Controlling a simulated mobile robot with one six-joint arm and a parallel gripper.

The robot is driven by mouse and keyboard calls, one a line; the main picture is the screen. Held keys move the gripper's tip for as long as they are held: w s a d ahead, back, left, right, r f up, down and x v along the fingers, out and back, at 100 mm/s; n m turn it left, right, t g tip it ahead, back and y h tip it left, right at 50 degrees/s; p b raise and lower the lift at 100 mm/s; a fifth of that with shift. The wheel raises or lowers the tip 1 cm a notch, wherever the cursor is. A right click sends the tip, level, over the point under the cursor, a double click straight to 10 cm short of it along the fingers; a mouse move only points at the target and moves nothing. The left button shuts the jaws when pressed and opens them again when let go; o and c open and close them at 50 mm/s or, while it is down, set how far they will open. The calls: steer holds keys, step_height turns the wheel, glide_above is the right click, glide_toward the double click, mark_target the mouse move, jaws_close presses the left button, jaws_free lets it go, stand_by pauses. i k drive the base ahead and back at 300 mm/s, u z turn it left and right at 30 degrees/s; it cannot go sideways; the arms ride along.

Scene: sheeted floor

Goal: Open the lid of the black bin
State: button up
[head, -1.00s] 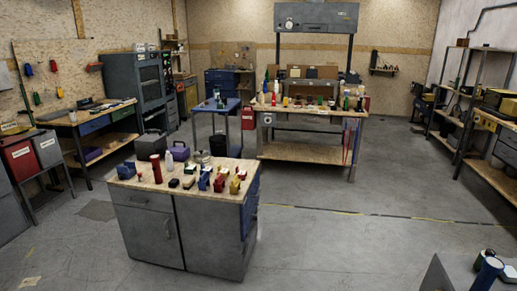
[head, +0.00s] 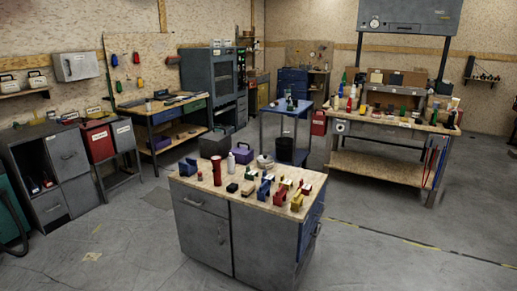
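I cannot tell for sure which thing is the black bin. A dark open-looking container (head: 292,151) stands under the blue cart, partly hidden by its legs. A dark grey box (head: 215,143) stands on the floor behind the island. A red bin (head: 99,143) and a grey bin (head: 124,134), both with white labels, sit side by side on a stand at the left; their lids look shut. My gripper is not in view.
A grey island cabinet (head: 204,228) with bottles and blocks on its wooden top stands in front. A grey cabinet (head: 66,155) is at the left, and a workbench (head: 383,170) at the right. Floor (head: 400,262) is clear at front right and front left.

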mark_target(213, 136)
steer(key=u, duration=0.55)
steer(key=i, duration=0.8)
steer(key=u, duration=0.55)
steer(key=i, duration=0.9)
steer(key=u, duration=0.3)
steer(key=i, duration=1.9)
steer(key=z, duration=0.05)
